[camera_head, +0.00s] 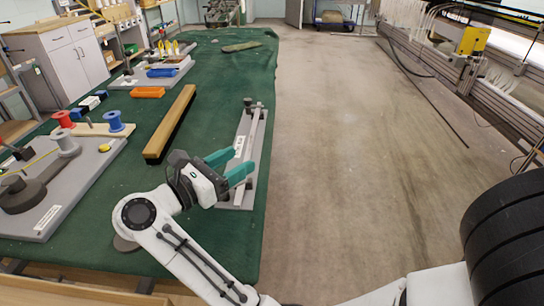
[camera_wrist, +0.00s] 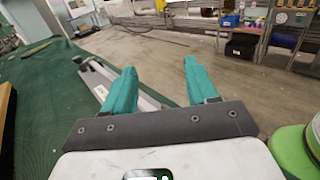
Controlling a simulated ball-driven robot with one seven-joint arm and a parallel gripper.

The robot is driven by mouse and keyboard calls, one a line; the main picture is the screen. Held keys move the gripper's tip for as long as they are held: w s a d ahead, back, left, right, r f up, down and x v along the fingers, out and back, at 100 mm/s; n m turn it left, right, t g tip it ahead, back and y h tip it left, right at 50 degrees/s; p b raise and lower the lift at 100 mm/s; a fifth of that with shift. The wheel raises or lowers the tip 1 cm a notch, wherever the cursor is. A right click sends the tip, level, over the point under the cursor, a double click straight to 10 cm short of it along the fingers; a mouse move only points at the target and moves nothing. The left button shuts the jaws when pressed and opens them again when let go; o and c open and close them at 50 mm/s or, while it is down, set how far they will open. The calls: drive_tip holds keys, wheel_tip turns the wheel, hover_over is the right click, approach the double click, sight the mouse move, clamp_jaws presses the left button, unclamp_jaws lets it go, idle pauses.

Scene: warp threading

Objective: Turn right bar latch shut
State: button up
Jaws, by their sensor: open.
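A grey board (camera_head: 236,193) lies along the right edge of the green table, with a pale long bar (camera_head: 252,135) running lengthwise on it. A dark round knob (camera_head: 247,102) stands at the board's far end, beside the bar's end; it also shows in the wrist view (camera_wrist: 78,60). I cannot tell which part is the right latch or how it is turned. My gripper (camera_head: 233,163) is open and empty over the near half of the board, its teal fingers pointing right. In the wrist view, my gripper (camera_wrist: 160,84) partly hides the board behind its left finger.
A grey tray (camera_head: 85,180) with red and blue spools is further left. Open floor (camera_head: 340,150) is to the right of the table.

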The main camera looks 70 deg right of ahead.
drive_tip(key=s+a+r, duration=0.3)
drive_tip(key=s+r, duration=0.4)
drive_tip(key=s, duration=0.4)
drive_tip(key=shift+s+a+r, duration=0.2)
drive_tip(key=shift+a+r, duration=0.05)
drive_tip(key=shift+r, duration=0.05)
drive_tip(key=shift+c, duration=0.2)
